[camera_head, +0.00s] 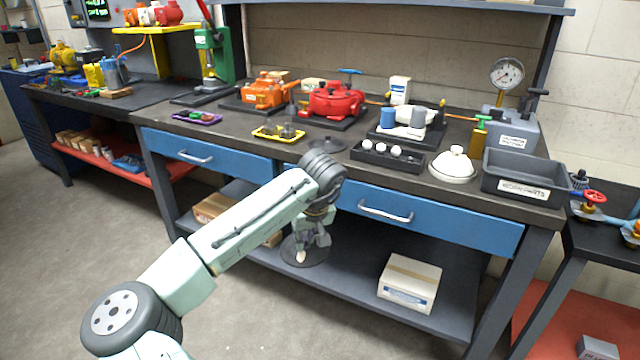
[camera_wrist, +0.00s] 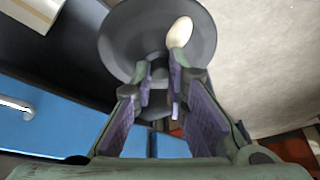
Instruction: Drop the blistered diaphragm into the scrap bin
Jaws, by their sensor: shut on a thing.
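The blistered diaphragm (camera_head: 291,251) is a dark round disc with a pale oval blister. In the wrist view the disc (camera_wrist: 125,35) lies beyond my fingers, with the blister (camera_wrist: 180,32) near its right side. My gripper (camera_head: 310,236) is shut on the disc and holds it in front of the bench, below the drawer fronts. It also shows in the wrist view (camera_wrist: 160,85). The grip point is partly hidden by the fingers. A grey open bin (camera_head: 557,197) stands at the bench's right end; its label is hard to read but seems to end in "PARTS".
Another dark disc (camera_head: 327,145) lies on the bench top (camera_head: 235,128). Beside the bin stand a white domed item (camera_head: 453,166) and a black tray with white balls (camera_head: 372,157). A gauge unit (camera_head: 511,130) is behind. A box (camera_head: 409,283) sits on the lower shelf.

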